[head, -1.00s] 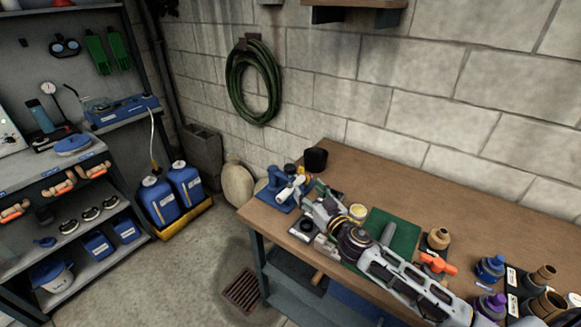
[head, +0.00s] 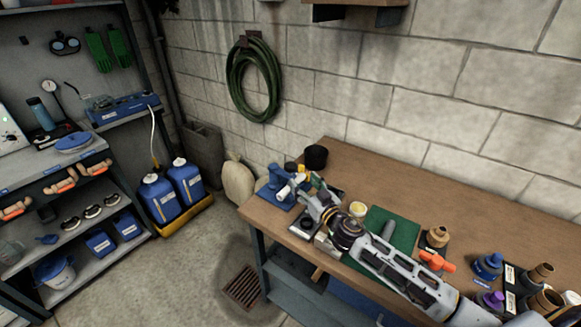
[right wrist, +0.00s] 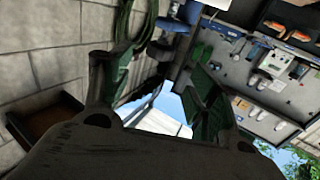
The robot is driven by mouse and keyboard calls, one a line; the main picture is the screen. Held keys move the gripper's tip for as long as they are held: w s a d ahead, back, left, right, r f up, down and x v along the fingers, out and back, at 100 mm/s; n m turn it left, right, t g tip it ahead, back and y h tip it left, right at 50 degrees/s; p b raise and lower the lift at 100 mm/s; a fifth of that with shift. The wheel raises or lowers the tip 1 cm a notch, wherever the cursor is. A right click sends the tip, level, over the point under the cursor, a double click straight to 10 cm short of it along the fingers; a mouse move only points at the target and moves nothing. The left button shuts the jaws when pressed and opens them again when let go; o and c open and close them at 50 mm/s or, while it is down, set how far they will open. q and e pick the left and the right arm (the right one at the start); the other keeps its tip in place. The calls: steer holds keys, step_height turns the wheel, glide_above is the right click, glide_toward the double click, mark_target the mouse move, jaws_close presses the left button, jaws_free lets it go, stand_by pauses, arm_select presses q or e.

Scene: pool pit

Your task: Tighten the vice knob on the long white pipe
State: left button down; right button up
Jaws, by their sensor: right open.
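A blue vice (head: 281,188) stands at the left end of the wooden workbench. A short white pipe end (head: 289,187) shows at it; the pipe's full length and the vice knob cannot be made out. My right gripper (head: 312,187) is just right of the vice, reaching toward it from the right. Its fingers overlap the clutter there, so I cannot tell whether they touch anything. In the right wrist view the right gripper (right wrist: 155,100) has its two fingers spread apart, with nothing clearly held between them. My left gripper is not in view.
The workbench (head: 440,205) runs along the block wall. A black cup (head: 315,157) stands behind the vice. A green mat (head: 403,237), a brown fitting (head: 437,237) and an orange-handled valve (head: 436,261) lie beside my right arm. The bench's back strip is clear.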

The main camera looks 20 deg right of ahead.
mark_target(293, 170)
steer(key=shift+w+a, duration=0.15)
steer(key=shift+w, duration=0.55)
steer(key=shift+w+a, duration=0.1)
steer(key=shift+w, duration=0.6)
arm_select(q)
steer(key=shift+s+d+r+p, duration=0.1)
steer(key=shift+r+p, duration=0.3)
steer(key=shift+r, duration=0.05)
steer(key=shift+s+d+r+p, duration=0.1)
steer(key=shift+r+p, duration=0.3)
arm_select(e)
steer(key=shift+w+a, duration=0.25)
steer(key=shift+w, duration=1.05)
steer(key=shift+w+a, duration=0.25)
steer(key=shift+w, duration=1.1)
steer(key=shift+w+a, duration=0.25)
steer(key=shift+w, duration=1.05)
steer(key=c, duration=1)
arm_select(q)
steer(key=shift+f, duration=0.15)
arm_select(e)
steer(key=shift+a, duration=0.1)
